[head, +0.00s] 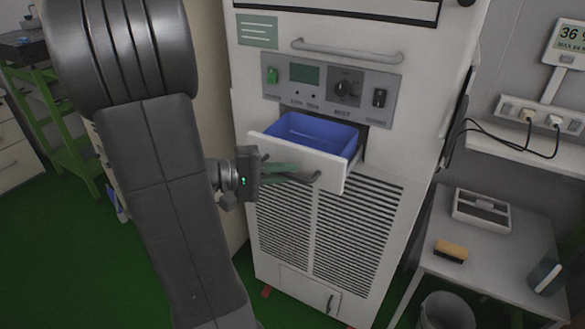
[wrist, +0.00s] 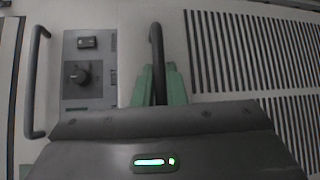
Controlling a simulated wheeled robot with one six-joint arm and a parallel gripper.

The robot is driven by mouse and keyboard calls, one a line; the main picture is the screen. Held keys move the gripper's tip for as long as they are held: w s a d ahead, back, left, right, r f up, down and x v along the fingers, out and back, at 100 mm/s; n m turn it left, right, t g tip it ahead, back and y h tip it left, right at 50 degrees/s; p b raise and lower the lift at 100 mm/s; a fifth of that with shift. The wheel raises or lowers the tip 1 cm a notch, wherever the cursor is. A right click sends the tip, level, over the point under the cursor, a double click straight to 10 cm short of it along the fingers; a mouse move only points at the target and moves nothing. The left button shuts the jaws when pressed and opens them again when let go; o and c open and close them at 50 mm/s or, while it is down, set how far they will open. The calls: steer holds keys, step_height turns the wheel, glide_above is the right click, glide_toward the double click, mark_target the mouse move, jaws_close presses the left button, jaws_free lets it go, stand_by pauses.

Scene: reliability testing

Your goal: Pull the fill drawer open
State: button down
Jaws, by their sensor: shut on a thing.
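The fill drawer (head: 333,174) is a white-fronted drawer below the control panel of a tall white cabinet. It stands partly open, and a blue bin (head: 312,133) shows inside it. Its grey bar handle (head: 314,180) runs across the front. My gripper (head: 282,170) is at the drawer front, with its green fingers on the handle. In the wrist view, the green fingers (wrist: 159,84) lie on both sides of the handle (wrist: 157,45) and are shut on it.
A control panel (head: 332,86) with a knob and switches sits above the drawer, and vents (head: 355,235) lie below. A grey side table (head: 484,262) with a device and a yellow-brown block stands at right, a bin (head: 448,312) below it. A green rack (head: 62,140) stands at left.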

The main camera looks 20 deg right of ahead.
steer(key=shift+s+a, duration=0.15)
steer(key=shift+a, duration=0.05)
steer(key=c, duration=1.5)
jaws_free()
steer(key=shift+d, duration=0.1)
steer(key=a, duration=0.4)
steer(key=w+a+r, duration=0.1)
steer(key=a, duration=0.4)
steer(key=a+r, duration=0.1)
steer(key=a, duration=0.3)
steer(key=shift+w+a, duration=0.15)
steer(key=shift+a, duration=0.2)
steer(key=d, duration=0.4)
steer(key=d+f, duration=0.1)
steer(key=d, duration=0.4)
steer(key=s+d+f, duration=0.1)
steer(key=d, duration=0.3)
steer(key=shift+s+d, duration=0.1)
steer(key=shift+d, duration=0.25)
